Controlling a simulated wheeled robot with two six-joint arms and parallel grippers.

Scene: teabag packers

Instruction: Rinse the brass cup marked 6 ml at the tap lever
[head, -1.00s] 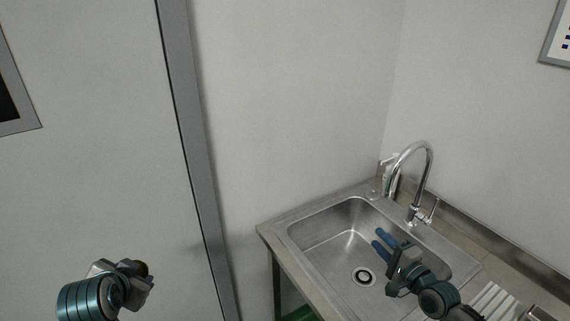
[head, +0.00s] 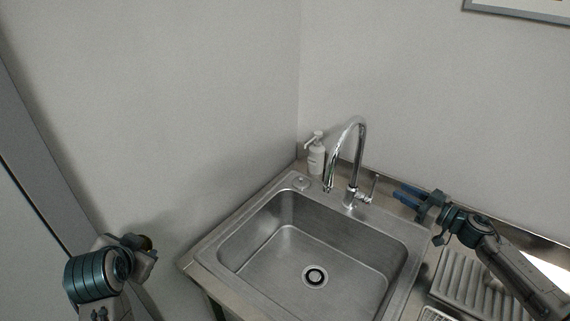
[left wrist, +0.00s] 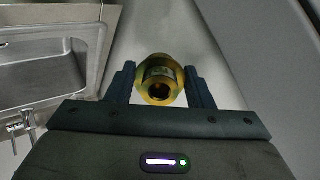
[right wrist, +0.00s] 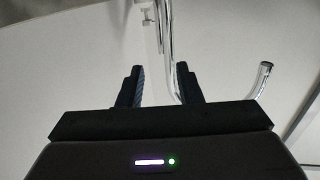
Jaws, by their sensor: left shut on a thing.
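My left gripper (head: 140,247) is shut on the brass cup (left wrist: 160,80), to the left of the sink and away from the tap. In the left wrist view the cup sits between both fingers, with a dark opening and a label too small to read. In the head view only a dark bit of the cup shows. The chrome tap (head: 357,155) stands behind the sink, its lever (head: 374,187) on its right side. My right gripper (head: 402,194) points left, close to the lever. Its fingers (right wrist: 160,85) are apart, with chrome showing beyond them; contact cannot be told.
The steel sink basin (head: 262,232) is empty, with a drain (head: 315,276). A white soap dispenser (head: 316,158) stands left of the tap. A ribbed drainer (head: 470,285) lies right of the sink, below my right arm. Walls close the corner behind.

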